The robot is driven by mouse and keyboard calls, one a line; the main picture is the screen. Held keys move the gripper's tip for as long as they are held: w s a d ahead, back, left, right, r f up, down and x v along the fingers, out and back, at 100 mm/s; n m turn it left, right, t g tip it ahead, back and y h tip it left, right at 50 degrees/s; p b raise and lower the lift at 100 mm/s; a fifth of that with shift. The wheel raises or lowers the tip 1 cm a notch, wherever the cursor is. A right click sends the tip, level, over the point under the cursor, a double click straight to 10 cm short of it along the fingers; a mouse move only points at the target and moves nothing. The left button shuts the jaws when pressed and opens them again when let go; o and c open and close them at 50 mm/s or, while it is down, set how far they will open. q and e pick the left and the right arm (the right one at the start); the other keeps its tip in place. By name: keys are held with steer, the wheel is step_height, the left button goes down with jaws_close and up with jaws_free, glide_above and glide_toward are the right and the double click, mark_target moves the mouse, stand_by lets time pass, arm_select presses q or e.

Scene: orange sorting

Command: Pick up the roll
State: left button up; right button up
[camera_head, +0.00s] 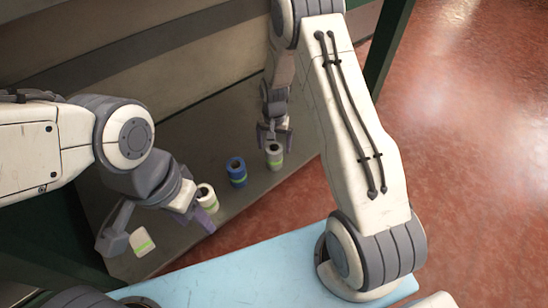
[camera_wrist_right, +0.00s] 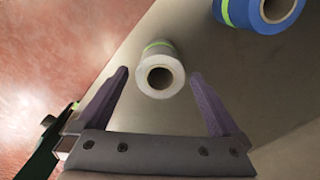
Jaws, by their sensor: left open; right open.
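A white roll with a green band (camera_head: 274,157) stands on the shelf under my right gripper (camera_head: 274,135). In the right wrist view this white roll (camera_wrist_right: 160,75) lies between the purple fingertips of my open right gripper (camera_wrist_right: 160,78), with a gap on each side. A blue roll with a green band (camera_head: 236,174) stands to its left, and it also shows in the right wrist view (camera_wrist_right: 262,14). A second white roll (camera_head: 207,198) and a third white roll (camera_head: 143,243) stand near the open fingers of my left gripper (camera_head: 160,226); their exact relation to those fingers is partly hidden.
The rolls stand on a grey-brown shelf (camera_head: 250,200) with a back panel (camera_head: 165,65). A dark green post (camera_head: 388,45) rises at the right end. A light blue surface (camera_head: 240,275) lies in front, and red floor (camera_head: 470,150) is open to the right.

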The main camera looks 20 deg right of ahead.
steer(key=shift+w+a+f, duration=0.1)
steer(key=shift+f, duration=0.75)
step_height(320, 180, down, 5)
steer(key=b, duration=0.5)
arm_select(q)
step_height(320, 180, down, 5)
steer(key=shift+f, duration=0.2)
arm_select(e)
steer(key=shift+r, duration=0.1)
steer(key=c, duration=1.4)
arm_select(q)
steer(key=shift+r+p, duration=0.15)
steer(key=shift+p, duration=0.15)
arm_select(e)
steer(key=shift+r, duration=0.15)
